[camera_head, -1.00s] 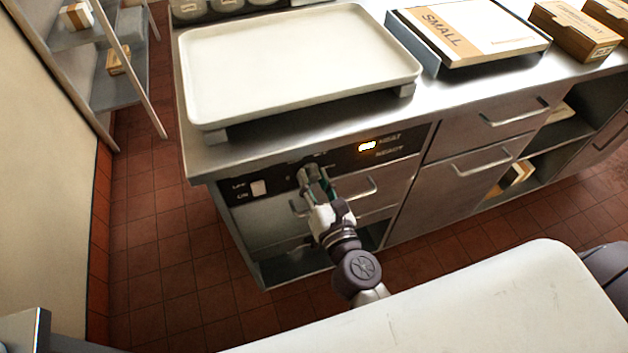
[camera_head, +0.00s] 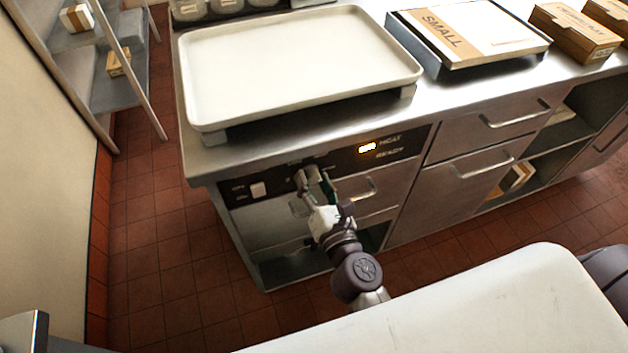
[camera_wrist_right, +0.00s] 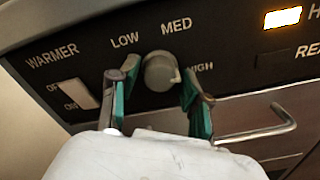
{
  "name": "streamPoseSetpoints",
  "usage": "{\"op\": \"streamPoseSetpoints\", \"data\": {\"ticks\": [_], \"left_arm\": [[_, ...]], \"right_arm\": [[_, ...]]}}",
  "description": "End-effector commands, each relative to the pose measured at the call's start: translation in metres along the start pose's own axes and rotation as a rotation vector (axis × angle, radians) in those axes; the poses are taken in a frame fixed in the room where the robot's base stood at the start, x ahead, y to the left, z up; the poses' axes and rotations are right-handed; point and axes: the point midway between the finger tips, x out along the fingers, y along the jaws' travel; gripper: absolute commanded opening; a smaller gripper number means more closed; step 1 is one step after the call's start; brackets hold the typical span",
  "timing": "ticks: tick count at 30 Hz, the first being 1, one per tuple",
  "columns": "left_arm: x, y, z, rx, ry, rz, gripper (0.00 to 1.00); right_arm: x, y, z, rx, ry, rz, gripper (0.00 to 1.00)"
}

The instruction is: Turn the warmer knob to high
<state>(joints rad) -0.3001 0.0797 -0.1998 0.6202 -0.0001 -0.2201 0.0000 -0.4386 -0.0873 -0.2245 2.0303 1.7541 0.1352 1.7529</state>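The warmer knob (camera_wrist_right: 160,72) is a round grey knob on the black control panel (camera_head: 340,165), with LOW, MED and HIGH printed around it. A pale mark on its lower right side faces toward HIGH; its exact setting is hard to tell. My right gripper (camera_wrist_right: 160,76) has one finger on each side of the knob, with small gaps showing, and looks open. In the head view my right gripper (camera_head: 318,182) reaches the panel and largely hides the knob. My left gripper is out of view.
A white rocker switch (camera_wrist_right: 77,94) marked OFF and ON is left of the knob. An orange HEAT light (camera_head: 367,147) glows to the right. A drawer handle (camera_wrist_right: 270,128) sits close below right. A pale tray (camera_head: 300,65) stands on the counter above.

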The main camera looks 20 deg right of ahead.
Motion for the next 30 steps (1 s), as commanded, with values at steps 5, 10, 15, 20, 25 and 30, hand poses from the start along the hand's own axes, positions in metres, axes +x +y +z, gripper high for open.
{"op": "streamPoseSetpoints", "data": {"ticks": [5,10,15,20,25,30], "left_arm": [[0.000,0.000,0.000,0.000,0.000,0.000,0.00],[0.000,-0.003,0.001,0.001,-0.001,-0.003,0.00],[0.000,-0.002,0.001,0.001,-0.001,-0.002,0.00],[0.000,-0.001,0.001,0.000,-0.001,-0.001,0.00],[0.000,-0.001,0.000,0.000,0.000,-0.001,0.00],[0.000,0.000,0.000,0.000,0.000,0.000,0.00]], "right_arm": [[0.000,0.000,0.001,-0.001,-0.001,0.001,0.60],[0.000,0.000,0.001,-0.001,-0.002,0.001,0.60],[-0.007,0.000,0.000,-0.004,0.000,-0.001,0.60],[-0.024,0.000,0.000,-0.004,0.000,0.001,0.60],[-0.062,0.000,-0.001,-0.010,0.005,0.005,0.60],[-0.096,0.000,-0.001,-0.005,0.004,0.004,0.60]]}}
